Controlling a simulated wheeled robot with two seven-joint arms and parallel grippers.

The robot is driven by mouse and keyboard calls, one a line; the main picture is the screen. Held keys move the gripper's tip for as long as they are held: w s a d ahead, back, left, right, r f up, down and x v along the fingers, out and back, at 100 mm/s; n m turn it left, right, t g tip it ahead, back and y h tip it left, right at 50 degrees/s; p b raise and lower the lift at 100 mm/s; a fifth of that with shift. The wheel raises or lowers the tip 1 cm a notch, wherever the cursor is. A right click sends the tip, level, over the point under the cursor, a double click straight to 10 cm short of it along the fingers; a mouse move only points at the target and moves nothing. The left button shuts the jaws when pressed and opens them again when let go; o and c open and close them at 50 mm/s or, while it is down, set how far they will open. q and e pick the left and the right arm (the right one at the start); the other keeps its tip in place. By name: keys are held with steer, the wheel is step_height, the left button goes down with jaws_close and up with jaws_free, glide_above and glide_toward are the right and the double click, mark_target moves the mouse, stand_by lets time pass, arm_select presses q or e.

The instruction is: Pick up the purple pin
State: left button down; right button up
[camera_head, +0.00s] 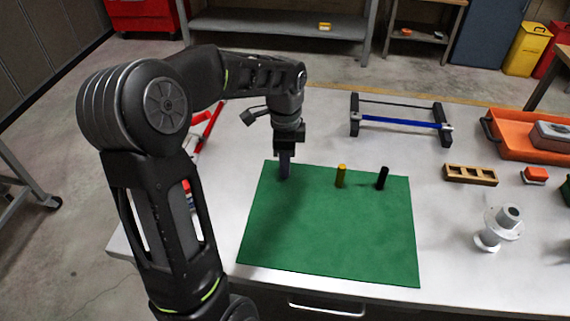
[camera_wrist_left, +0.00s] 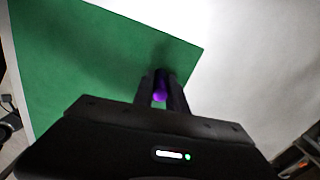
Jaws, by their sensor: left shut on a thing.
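The purple pin (camera_wrist_left: 160,94) shows in the left wrist view between the two fingers of my left gripper (camera_wrist_left: 160,86), which is shut on it. In the head view my left gripper (camera_head: 285,165) points straight down over the back left part of the green mat (camera_head: 330,240). The pin is mostly hidden by the fingers there, and I cannot tell whether it touches the mat. A yellow pin (camera_head: 341,176) and a black pin (camera_head: 382,178) stand upright on the mat to the right. My right gripper is not in view.
A blue-barred frame (camera_head: 400,121) stands behind the mat. To the right are a wooden block with holes (camera_head: 470,175), a grey flanged part (camera_head: 490,240), a small red-orange box (camera_head: 535,175) and an orange tray (camera_head: 505,145). The mat's front half is clear.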

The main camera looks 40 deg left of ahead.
arm_select(q)
step_height(320, 180, up, 10)
steer(key=shift+f, duration=0.1)
stand_by(0.8)
